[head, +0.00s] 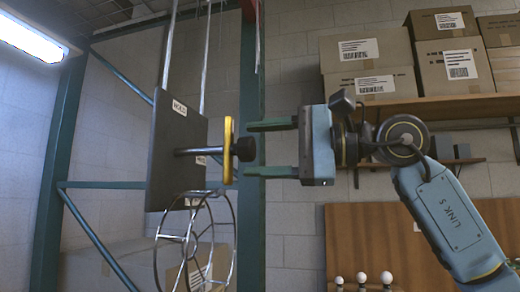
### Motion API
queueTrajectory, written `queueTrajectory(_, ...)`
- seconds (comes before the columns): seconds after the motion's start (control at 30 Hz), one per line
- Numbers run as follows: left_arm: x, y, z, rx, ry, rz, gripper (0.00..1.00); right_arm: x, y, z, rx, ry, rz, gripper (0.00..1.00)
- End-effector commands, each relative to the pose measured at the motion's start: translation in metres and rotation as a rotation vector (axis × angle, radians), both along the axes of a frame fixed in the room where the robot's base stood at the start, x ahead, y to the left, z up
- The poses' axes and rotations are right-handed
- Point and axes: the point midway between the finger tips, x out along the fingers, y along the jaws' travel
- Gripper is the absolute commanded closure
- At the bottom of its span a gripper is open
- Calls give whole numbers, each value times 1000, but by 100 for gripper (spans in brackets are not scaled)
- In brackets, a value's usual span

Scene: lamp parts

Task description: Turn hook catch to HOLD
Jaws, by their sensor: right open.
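The hook catch shows as a yellow bar (228,150) on edge, on a rod out of a dark panel (165,150). A black knob (244,149) is at the rod's right end. A label (180,108) near the top of the panel seems to read HOLD; other labels are partly hidden behind the rod and bar. My right gripper (268,148) is open, coming from the right. Its two green fingers lie above and below the knob's level, with the tips just right of it; I cannot tell whether they touch. My left gripper is not in view.
A round wire frame (196,245) hangs below the panel. A green post (250,230) stands behind the catch. Cardboard boxes (370,65) sit on a shelf (440,108) at right. Several bulbs (386,277) stand at the bottom.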

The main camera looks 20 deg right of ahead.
Motion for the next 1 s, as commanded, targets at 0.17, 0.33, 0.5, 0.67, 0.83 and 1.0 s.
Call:
queueTrajectory(0.17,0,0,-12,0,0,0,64,-17,-27,-2,2,-3,-5,43)
queueTrajectory(0.33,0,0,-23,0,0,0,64,-40,-60,-2,2,-3,-5,43)
queueTrajectory(0.5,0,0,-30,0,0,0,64,-58,-87,-2,0,-2,-4,43)
queueTrajectory(0.67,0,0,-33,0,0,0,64,-68,-102,-1,-1,-2,-2,43)
queueTrajectory(0.83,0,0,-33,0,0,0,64,-72,-106,0,0,-2,0,43)
queueTrajectory(1.0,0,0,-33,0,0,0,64,-72,-106,0,0,-2,0,43)
